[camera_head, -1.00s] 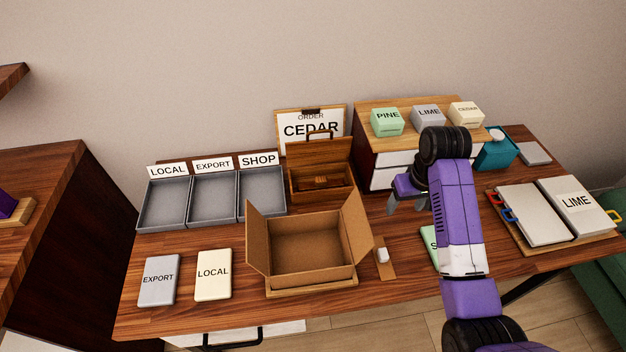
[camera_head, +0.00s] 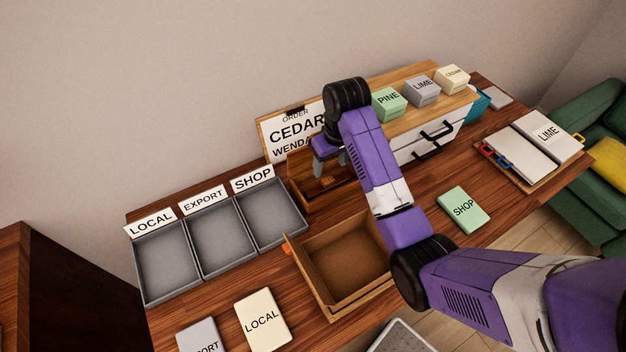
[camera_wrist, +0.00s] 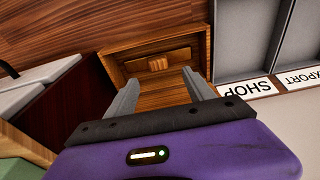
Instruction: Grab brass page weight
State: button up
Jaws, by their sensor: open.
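A small gold-brown block (camera_wrist: 158,62) lies inside an open wooden box in the wrist view; it looks like the brass page weight, though its colour is close to the wood. The wooden box (camera_wrist: 112,66) also shows in the head view (camera_head: 296,191), partly behind my arm, and the block is not clear there. My gripper (camera_wrist: 160,77) is open and empty, its two fingers apart over the near part of the box, with the block just beyond the fingertips. In the head view my gripper (camera_head: 330,164) is over the box.
Grey trays (camera_head: 165,265) labelled LOCAL, EXPORT and SHOP are at the left. A CEDAR order sign (camera_head: 290,128) stands behind. A drawer cabinet (camera_head: 428,138) is close on the right.

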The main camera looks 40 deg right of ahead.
aim_at(328, 179)
jog(key=f, duration=0.4)
jog(key=f+p, duration=0.1)
jog(key=f, duration=0.2)
jog(key=shift+w+d+f, duration=0.1)
jog(key=shift+w+d, duration=0.2)
jog(key=shift+w, duration=0.05)
grip_shut()
